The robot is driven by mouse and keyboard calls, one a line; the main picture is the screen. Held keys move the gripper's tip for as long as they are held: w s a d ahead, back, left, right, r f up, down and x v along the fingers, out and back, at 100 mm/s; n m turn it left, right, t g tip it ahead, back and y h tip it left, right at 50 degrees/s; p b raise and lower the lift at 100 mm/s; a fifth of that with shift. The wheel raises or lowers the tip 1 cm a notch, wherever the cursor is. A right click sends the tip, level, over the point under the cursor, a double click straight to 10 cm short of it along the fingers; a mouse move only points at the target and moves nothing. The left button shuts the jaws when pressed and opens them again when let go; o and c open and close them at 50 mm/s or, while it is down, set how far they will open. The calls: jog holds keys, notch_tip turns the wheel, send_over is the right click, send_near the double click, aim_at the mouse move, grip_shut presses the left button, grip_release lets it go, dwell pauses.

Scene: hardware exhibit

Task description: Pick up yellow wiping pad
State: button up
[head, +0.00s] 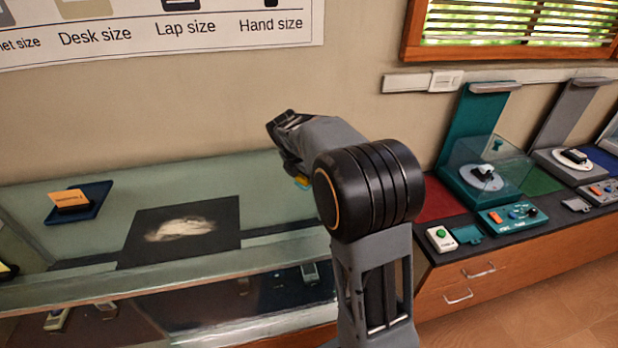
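A small yellow object with a bluish edge (302,183) shows just left of my arm's big round joint, over the glass counter. It may be the yellow wiping pad, but most of it is hidden behind my arm. I cannot tell whether it lies on the glass or is held. The dark end part of my gripper (286,142) is above and left of it, and the fingertips cannot be made out. An orange-yellow piece with a black block (72,199) sits in a dark blue tray (92,190) at the left of the counter.
A black mat with a pale smudge (185,228) lies on the glass counter (270,195). A dark, yellow-edged item (6,269) is at the left edge. Right of my arm, a wooden cabinet (500,270) carries a green device (483,175) and small control boxes. The wall stands behind.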

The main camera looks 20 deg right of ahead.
jog(key=c, duration=0.7)
jog(key=shift+r+p, duration=0.2)
jog(key=shift+p, duration=0.2)
jog(key=shift+f, duration=0.1)
